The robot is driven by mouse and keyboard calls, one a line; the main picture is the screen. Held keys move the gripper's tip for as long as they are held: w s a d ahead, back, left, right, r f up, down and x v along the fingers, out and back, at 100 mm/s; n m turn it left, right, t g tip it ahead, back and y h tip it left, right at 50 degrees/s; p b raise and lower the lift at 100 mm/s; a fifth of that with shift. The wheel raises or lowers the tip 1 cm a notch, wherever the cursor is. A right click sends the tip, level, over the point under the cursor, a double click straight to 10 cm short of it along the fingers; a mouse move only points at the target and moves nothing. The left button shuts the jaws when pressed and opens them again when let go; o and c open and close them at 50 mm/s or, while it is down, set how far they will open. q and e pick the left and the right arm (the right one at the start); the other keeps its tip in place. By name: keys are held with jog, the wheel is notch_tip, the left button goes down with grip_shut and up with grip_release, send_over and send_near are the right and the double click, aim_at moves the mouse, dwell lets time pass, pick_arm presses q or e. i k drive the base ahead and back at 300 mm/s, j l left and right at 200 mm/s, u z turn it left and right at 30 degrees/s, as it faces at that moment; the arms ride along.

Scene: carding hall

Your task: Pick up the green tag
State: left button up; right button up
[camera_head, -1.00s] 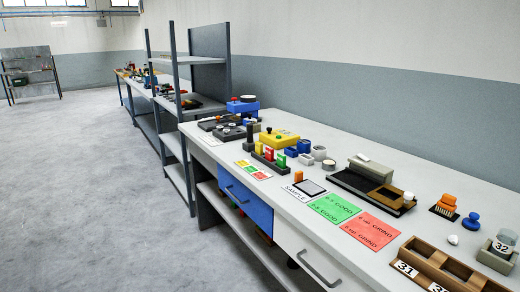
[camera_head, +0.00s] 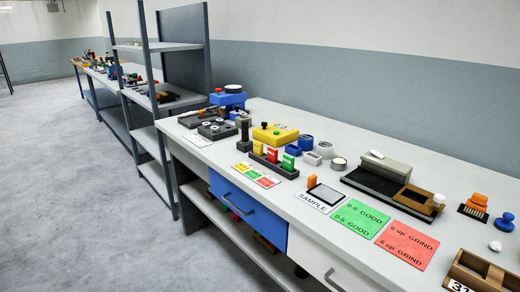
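A small upright green tag (camera_head: 287,163) stands at the right end of a dark low rack (camera_head: 268,164) on the long white bench. A red tag (camera_head: 272,155) and a yellow tag (camera_head: 258,148) stand beside it in the same rack, to its left. A card with green, yellow and red patches (camera_head: 257,175) lies flat in front of the rack. Neither of my grippers shows in the head view.
The white bench (camera_head: 300,230) runs along the wall, with a blue drawer (camera_head: 248,211) under it. A yellow box (camera_head: 275,134) and blue cups stand behind the rack. A SAMPLE card (camera_head: 318,197), a green GOOD card (camera_head: 360,217) and a red GRIND card (camera_head: 406,245) lie rightward. Grey floor (camera_head: 90,200) is open left.

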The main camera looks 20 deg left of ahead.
aim_at(288, 161)
jog(key=i+j, duration=0.1)
jog(key=j, duration=0.2)
jog(key=i+j, duration=0.15)
jog(key=j, duration=0.2)
jog(key=i+j, duration=0.1)
jog(key=j, duration=0.2)
jog(key=i+j, duration=0.1)
jog(key=j, duration=0.2)
